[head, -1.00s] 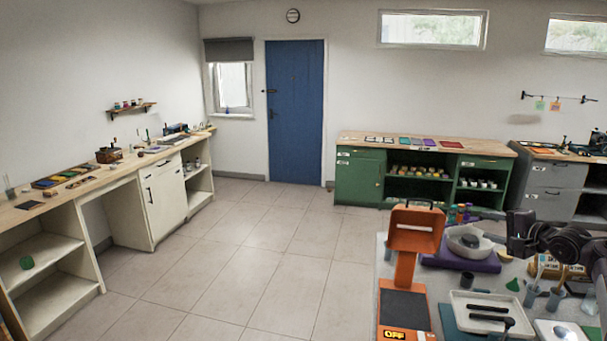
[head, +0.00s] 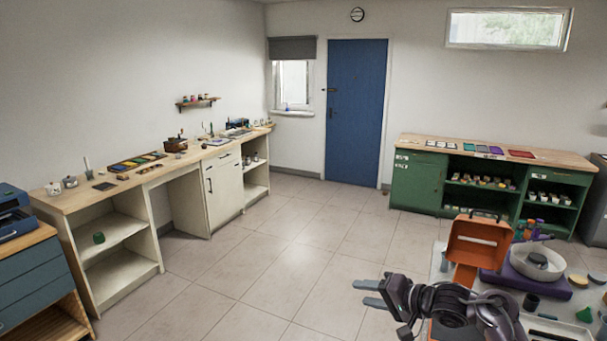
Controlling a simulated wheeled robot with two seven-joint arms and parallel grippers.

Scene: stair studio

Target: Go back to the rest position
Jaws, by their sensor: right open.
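My right gripper (head: 369,293) shows at the bottom, right of centre, with its two grey fingers pointing left and a gap between them. It is open and holds nothing. It is over the floor, just left of the work table (head: 443,262). My right arm comes in from the lower right and covers part of that table. My left gripper is not in view.
An orange box with a raised lid (head: 478,241) stands on the table close to my right arm. A purple block with a white bowl (head: 538,262) is beside it. A white bench (head: 130,180) and green cabinet (head: 415,182) line the walls. The tiled floor (head: 255,270) is clear.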

